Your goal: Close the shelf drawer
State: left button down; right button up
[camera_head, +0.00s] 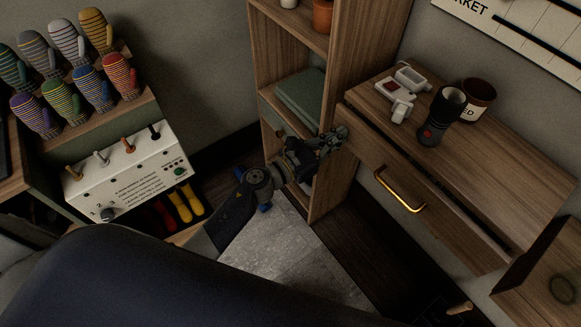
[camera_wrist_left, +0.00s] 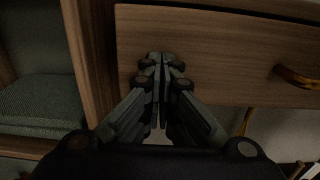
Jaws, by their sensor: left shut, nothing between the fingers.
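The shelf drawer (camera_head: 440,212) is a wooden drawer with a brass handle (camera_head: 400,191), in the wooden unit at the right of the head view. A dark gap along its top edge shows it standing out from the unit. My left gripper (camera_head: 336,139) is shut and empty at the left end of the drawer front. In the left wrist view my shut fingertips (camera_wrist_left: 161,62) overlap the drawer front (camera_wrist_left: 225,50), left of the handle (camera_wrist_left: 297,77). I cannot tell whether they touch it. My right gripper is in neither view.
A torch (camera_head: 440,115), a brown pot (camera_head: 477,100) and a white device (camera_head: 400,100) stand on the unit's top. A tall open shelf (camera_head: 332,180) with green folded cloth (camera_head: 302,97) rises close beside my left gripper. A white switch box (camera_head: 128,172) is at left.

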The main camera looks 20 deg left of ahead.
pick_arm(q)
jog(key=shift+x, duration=1.05)
jog(key=shift+r, duration=0.25)
jog(key=v, duration=1.2)
jog(key=shift+f, duration=0.3)
